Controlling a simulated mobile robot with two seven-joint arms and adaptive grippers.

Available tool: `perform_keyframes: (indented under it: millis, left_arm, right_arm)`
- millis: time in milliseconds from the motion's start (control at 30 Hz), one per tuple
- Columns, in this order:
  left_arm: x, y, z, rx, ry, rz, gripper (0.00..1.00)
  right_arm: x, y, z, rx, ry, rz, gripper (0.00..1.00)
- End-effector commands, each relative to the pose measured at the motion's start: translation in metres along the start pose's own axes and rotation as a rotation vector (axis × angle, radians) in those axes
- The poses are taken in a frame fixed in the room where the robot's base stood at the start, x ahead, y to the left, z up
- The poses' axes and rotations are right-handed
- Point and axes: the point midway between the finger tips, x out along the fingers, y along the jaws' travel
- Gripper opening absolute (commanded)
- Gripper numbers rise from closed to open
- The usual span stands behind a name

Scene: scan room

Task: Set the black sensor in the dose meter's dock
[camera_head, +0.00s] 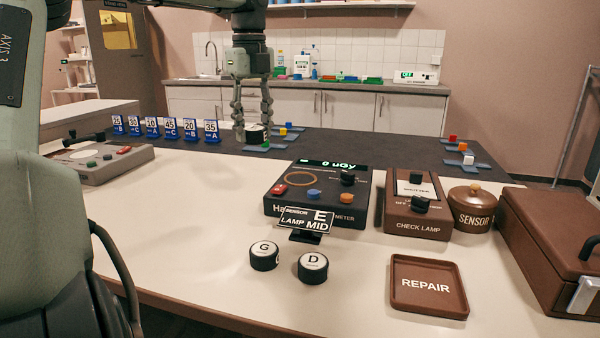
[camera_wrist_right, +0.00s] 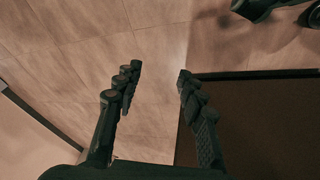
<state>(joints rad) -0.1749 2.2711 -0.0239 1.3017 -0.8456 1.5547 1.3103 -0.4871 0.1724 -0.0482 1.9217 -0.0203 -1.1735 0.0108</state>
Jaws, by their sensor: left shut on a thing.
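My left gripper (camera_head: 254,124) is shut on a black puck-shaped sensor (camera_head: 257,134) over the dark mat at the back of the table. Whether the sensor touches anything below is unclear. The dose meter (camera_head: 353,211) stands mid-table, with an orange ring marking its dock (camera_head: 301,180) and a display reading 0 uGy. The dock looks empty. A sign (camera_head: 306,220) in front reads SENSOR E, LAMP MID. Black sensors with white tops, G (camera_head: 264,256) and D (camera_head: 313,267), stand near the front. My right gripper (camera_wrist_right: 158,78) is open and empty above the floor.
The check lamp (camera_head: 416,205), a lidded SENSOR pot (camera_head: 473,209), a brown case (camera_head: 556,235) and a REPAIR tray (camera_head: 429,287) stand at the right. Blue number cards (camera_head: 171,129) line the left back. Another console (camera_head: 97,162) stands at the left. The table's left middle is clear.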

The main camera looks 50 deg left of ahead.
Motion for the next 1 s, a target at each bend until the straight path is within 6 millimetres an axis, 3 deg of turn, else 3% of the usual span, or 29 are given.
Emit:
perform_keyframes:
  millis: [300, 500, 733, 1000]
  left_arm:
    - [0.042, -0.067, -0.016, 0.000, -0.001, 0.006, 0.10]
    - [0.060, -0.098, -0.023, -0.001, -0.001, 0.002, 0.10]
    - [0.072, -0.104, -0.025, 0.000, 0.002, 0.001, 0.10]
    - [0.104, -0.104, -0.025, -0.001, 0.002, -0.001, 0.10]
  right_arm:
    - [0.019, -0.004, 0.009, 0.003, -0.012, -0.013, 0.40]
    - [0.031, -0.006, 0.016, 0.002, -0.018, -0.018, 0.40]
    - [0.036, -0.007, 0.021, -0.001, -0.023, -0.018, 0.40]
    - [0.050, -0.007, 0.034, -0.017, -0.037, -0.013, 0.40]
